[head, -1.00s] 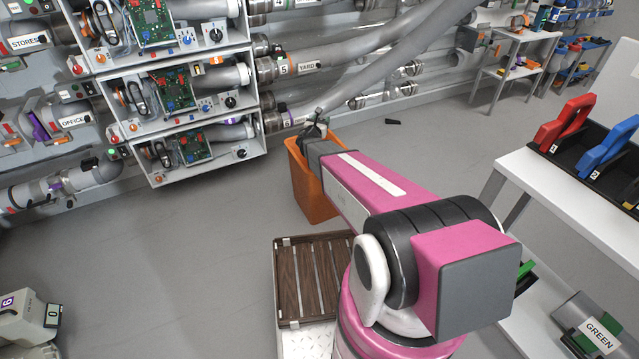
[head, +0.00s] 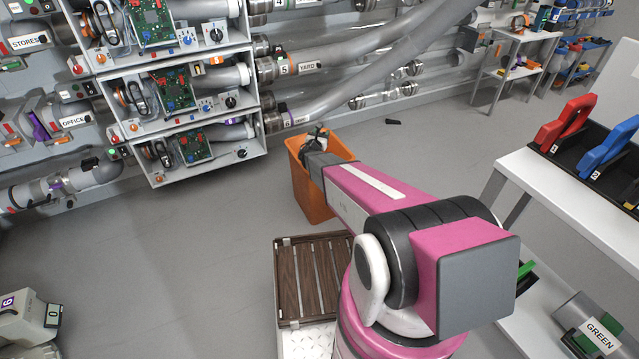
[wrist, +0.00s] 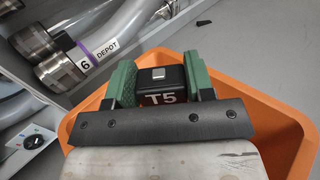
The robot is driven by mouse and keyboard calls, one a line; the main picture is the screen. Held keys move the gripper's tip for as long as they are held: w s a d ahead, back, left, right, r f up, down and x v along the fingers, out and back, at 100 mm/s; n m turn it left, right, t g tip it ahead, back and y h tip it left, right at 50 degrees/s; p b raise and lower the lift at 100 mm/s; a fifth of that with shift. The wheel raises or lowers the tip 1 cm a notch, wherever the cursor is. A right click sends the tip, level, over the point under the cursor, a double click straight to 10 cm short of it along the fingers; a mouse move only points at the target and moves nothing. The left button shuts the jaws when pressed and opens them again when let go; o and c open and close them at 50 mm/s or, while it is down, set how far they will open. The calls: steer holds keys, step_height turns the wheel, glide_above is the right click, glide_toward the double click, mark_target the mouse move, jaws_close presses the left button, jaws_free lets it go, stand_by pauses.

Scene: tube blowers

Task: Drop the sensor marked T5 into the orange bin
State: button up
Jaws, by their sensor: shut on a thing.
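The sensor marked T5 (wrist: 162,92) is a small black block with a pale square on top. It sits between the green fingers of my gripper (wrist: 160,80) in the wrist view, which are shut on it. The orange bin (wrist: 285,125) lies below, its rim showing on both sides of my gripper. In the head view the orange bin (head: 312,195) stands on the floor by the wall, and my gripper (head: 314,138) is over its opening. The sensor cannot be made out in the head view, and the bin's inside is mostly hidden by my gripper.
A pipe labelled 6 DEPOT (wrist: 90,52) runs close to the bin at upper left in the wrist view. Open cabinets with circuit boards (head: 190,148) hang left of the bin. A slatted wooden platform (head: 312,280) stands in front of it. A small dark item (head: 393,122) lies on the floor behind.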

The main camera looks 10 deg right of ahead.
steer(key=o, duration=1)
steer(key=v, duration=1.1)
